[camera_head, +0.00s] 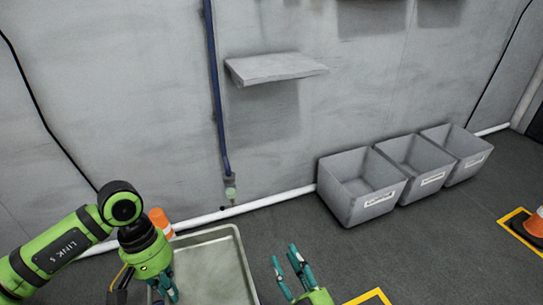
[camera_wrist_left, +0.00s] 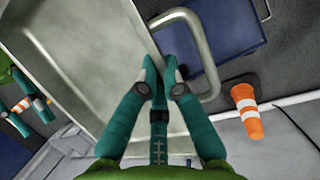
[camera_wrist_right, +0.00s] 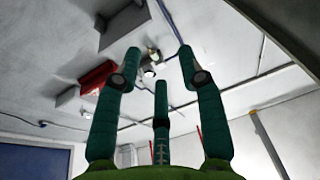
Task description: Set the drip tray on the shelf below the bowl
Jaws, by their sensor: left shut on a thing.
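The drip tray (camera_head: 243,272) is a shallow grey metal tray at the bottom of the head view, in front of the wall. It fills much of the left wrist view (camera_wrist_left: 90,70), with a bent metal handle (camera_wrist_left: 205,70) on its side. My left gripper (camera_wrist_left: 165,70) is shut on the tray's rim beside the handle. It shows at the tray's left side in the head view (camera_head: 165,288). My right gripper (camera_head: 296,268) is open and empty, right of the tray and apart from it. A grey shelf (camera_head: 277,68) sticks out from the wall above. I cannot make out a bowl.
Several labelled grey bins (camera_head: 362,190) stand along the wall at right. A blue hose (camera_head: 216,90) hangs down the wall left of the shelf. An orange and white cone (camera_wrist_left: 247,112) stands beyond the tray. The wall around the shelf looks clear.

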